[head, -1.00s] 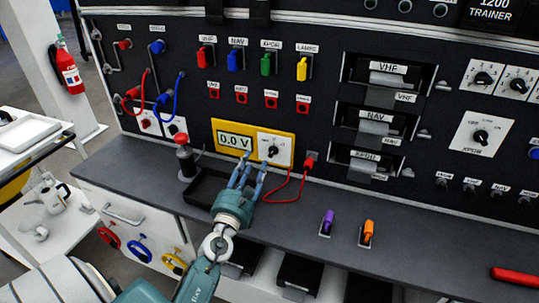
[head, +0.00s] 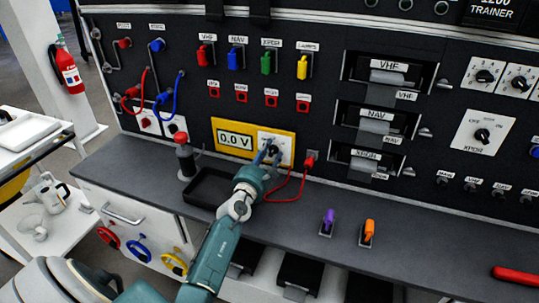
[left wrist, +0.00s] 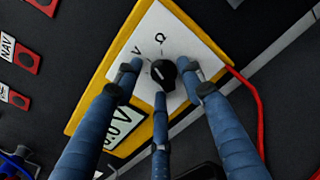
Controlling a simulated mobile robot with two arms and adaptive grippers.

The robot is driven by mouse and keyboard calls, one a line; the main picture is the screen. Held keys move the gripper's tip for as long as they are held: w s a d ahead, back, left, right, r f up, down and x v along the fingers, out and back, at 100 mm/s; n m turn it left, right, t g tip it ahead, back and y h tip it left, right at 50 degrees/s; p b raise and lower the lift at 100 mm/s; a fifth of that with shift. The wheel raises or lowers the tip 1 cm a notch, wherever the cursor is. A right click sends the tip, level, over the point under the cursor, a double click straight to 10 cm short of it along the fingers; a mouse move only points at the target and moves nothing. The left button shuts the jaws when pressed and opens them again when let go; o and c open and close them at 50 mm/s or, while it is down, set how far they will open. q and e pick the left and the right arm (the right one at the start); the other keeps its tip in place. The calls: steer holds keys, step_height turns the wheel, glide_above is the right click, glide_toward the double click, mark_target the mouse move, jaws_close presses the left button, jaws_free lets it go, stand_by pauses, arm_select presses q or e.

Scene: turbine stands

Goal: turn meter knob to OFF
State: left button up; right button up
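The yellow meter (head: 218,127) is fixed to the black panel, and its display (head: 235,141) reads 0.0 V. Its black knob (left wrist: 163,73) sits on a white plate (left wrist: 182,38), with Ω and V marks showing in the left wrist view. No OFF mark is readable. My left gripper (head: 270,153) is at the meter's right half, in front of the knob. I cannot tell how far short of the plate the tips are. My right gripper is not in view.
A red lead runs from a red plug (head: 310,160) beside the meter. A dark tray (head: 208,188) and a red-topped dark cylinder (head: 184,155) are on the bench below left. Purple (head: 328,220) and orange (head: 368,232) levers stand to the right.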

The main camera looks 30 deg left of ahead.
arm_select(q)
steer(key=shift+w, duration=0.1)
jaws_close()
